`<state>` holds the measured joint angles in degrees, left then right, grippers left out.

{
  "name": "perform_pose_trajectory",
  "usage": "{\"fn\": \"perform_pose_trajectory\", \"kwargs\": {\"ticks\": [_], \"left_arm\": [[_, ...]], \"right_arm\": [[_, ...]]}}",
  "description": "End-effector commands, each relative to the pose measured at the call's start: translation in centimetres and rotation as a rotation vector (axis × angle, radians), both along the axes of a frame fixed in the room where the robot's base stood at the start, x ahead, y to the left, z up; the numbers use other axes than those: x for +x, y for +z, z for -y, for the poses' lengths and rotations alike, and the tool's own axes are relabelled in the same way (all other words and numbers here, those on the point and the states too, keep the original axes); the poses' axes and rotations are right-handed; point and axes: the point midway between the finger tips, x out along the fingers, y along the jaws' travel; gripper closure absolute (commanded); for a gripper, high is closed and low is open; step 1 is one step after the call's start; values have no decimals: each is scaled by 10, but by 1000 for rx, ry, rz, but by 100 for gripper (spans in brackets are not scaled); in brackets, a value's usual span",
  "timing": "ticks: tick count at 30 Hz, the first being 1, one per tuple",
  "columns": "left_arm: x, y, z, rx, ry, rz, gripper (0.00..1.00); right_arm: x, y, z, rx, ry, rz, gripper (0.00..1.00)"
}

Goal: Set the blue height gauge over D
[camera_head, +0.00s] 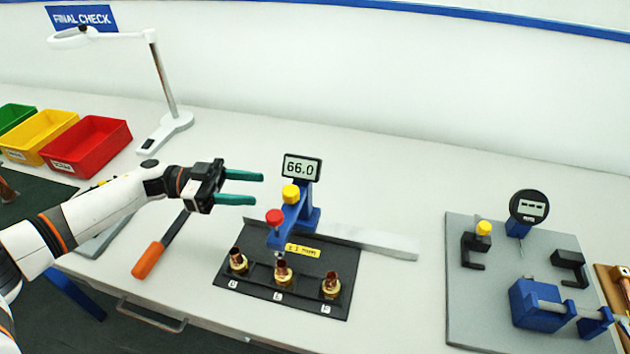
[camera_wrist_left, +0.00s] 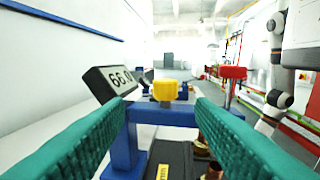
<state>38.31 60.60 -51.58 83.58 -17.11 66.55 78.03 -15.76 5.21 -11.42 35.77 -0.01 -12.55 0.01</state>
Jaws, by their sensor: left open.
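The blue height gauge (camera_head: 292,215) stands at the back of a black plate (camera_head: 230,273), its display reading 66.0. It has a yellow knob (camera_head: 291,194) and a red knob (camera_head: 274,217). Its tip is above the middle of three brass fittings (camera_head: 283,274). In the left wrist view the yellow knob (camera_wrist_left: 165,90) shows between the fingers. My right gripper does not show.
A flat metal bar (camera_head: 375,242) lies behind the plate. An orange-handled tool (camera_head: 150,259) lies to the left. Red (camera_head: 88,146) and yellow bins stand at the far left near a lamp (camera_head: 168,120). A grey board (camera_head: 460,300) with another gauge is at the right.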

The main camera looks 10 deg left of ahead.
Motion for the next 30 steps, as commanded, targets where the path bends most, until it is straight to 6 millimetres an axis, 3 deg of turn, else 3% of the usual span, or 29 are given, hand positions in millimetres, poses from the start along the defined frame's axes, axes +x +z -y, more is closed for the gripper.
{"fn": "perform_pose_trajectory", "kwargs": {"ticks": [9, 18, 30], "left_arm": [[6, 5, 58, -4, -5, 1, 50], [12, 2, 105, -3, -2, 1, 50], [14, 0, 115, -1, 0, 2, 50]], "right_arm": [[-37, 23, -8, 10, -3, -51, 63], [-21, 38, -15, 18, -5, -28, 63], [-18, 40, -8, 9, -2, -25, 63]]}}
